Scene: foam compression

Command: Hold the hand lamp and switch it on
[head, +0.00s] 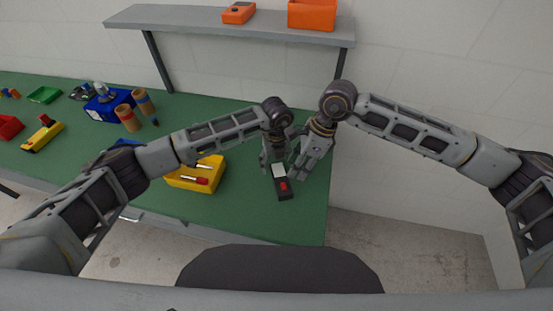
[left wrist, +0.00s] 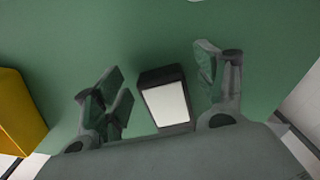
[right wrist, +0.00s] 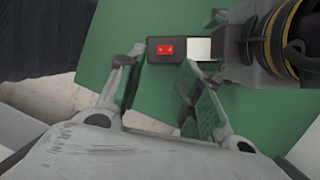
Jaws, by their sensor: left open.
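The hand lamp (head: 281,185) is a dark block with a white panel and a red switch, lying on the green bench near its right end. My left gripper (head: 276,158) is open above the lamp's white-panel end. In the left wrist view the lamp (left wrist: 167,100) shows between its spread fingers (left wrist: 160,75), with gaps on both sides. My right gripper (head: 312,165) is beside the lamp on the right, close to the left one. In the right wrist view its fingers (right wrist: 165,80) are apart and empty; the red switch (right wrist: 165,49) shows beyond them.
A yellow bin (head: 196,178) with tools stands left of the lamp. Further left are a blue bin (head: 104,108), cardboard tubes (head: 127,118) and a green tray (head: 45,95). A grey shelf (head: 200,18) with orange items is above. The bench's right edge is close to my right gripper.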

